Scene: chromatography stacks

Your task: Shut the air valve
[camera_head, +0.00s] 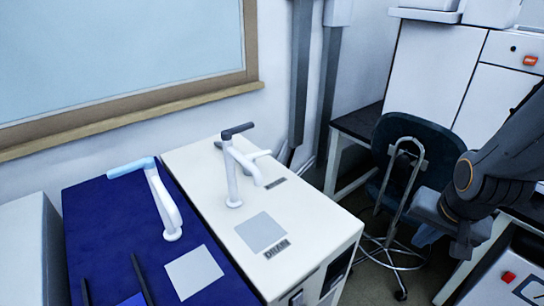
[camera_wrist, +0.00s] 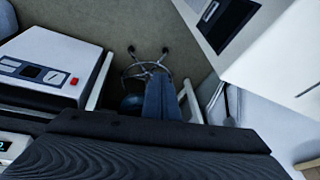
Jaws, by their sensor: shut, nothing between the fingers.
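A white tap with a light blue lever (camera_head: 131,167) stands on a dark blue box. A second white tap with a dark grey lever (camera_head: 238,130) stands on the white box beside it, whose label reads DRAIN. I see no label for air, so I cannot tell which is the air valve. My gripper (camera_head: 462,252) is at the right, far from both taps, in front of the chair. It is shut and empty. In the wrist view my gripper (camera_wrist: 162,98) points down toward the chair base and floor, with no tap in sight.
A dark chair (camera_head: 408,150) stands between the white box (camera_head: 300,222) and my arm. White instruments with red buttons stand at the right, one at the lower right (camera_head: 500,282). The dark blue box (camera_head: 105,220) is at the left. A wood-framed window (camera_head: 130,105) is behind.

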